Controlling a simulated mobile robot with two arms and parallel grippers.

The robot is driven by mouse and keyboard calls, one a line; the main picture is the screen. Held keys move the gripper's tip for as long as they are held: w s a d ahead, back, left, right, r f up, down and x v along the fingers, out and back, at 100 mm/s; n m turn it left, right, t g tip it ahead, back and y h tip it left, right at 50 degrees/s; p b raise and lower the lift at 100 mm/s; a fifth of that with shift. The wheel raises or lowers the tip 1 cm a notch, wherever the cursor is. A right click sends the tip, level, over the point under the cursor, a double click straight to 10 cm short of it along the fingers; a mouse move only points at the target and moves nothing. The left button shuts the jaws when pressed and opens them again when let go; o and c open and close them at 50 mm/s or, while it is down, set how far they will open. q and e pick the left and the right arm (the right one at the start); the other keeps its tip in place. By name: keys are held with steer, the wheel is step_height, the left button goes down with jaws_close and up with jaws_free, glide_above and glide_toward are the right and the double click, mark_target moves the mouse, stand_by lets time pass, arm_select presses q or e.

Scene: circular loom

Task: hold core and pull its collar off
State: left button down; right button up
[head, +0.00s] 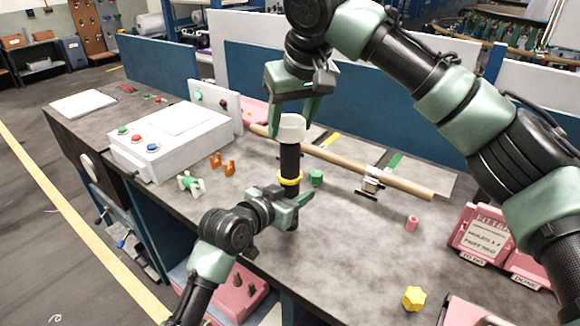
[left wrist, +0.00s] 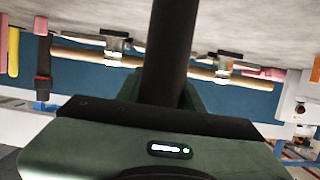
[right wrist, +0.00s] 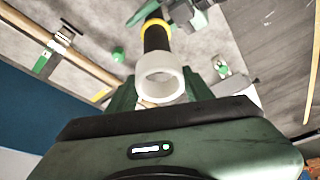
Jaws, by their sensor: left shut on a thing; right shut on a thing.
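The core (head: 289,158) is a dark upright tube with a yellow ring (head: 290,181) around its lower part. A white collar (head: 292,128) sits at its top end. My left gripper (head: 288,203) is shut on the core below the yellow ring; the dark tube (left wrist: 170,50) also rises through the left wrist view. My right gripper (head: 294,112) comes from above and is shut on the collar. In the right wrist view the collar (right wrist: 160,78) shows its open end, with the core (right wrist: 156,36) behind it. How far the collar overlaps the core is hidden.
A long wooden rod (head: 350,172) on metal clamps lies behind the core. A white control box (head: 170,140), orange clips (head: 222,163) and a green piece (head: 316,177) are near. Pink bins (head: 490,235) stand at right. The front right tabletop is mostly free.

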steer(key=shift+r, duration=0.4)
step_height(320, 180, up, 8)
steer(key=shift+f, duration=0.25)
stand_by(0.3)
stand_by(0.3)
step_height(320, 180, up, 8)
stand_by(0.9)
stand_by(0.4)
arm_select(q)
steer(key=c, duration=0.8)
jaws_free()
steer(key=shift+c, duration=0.2)
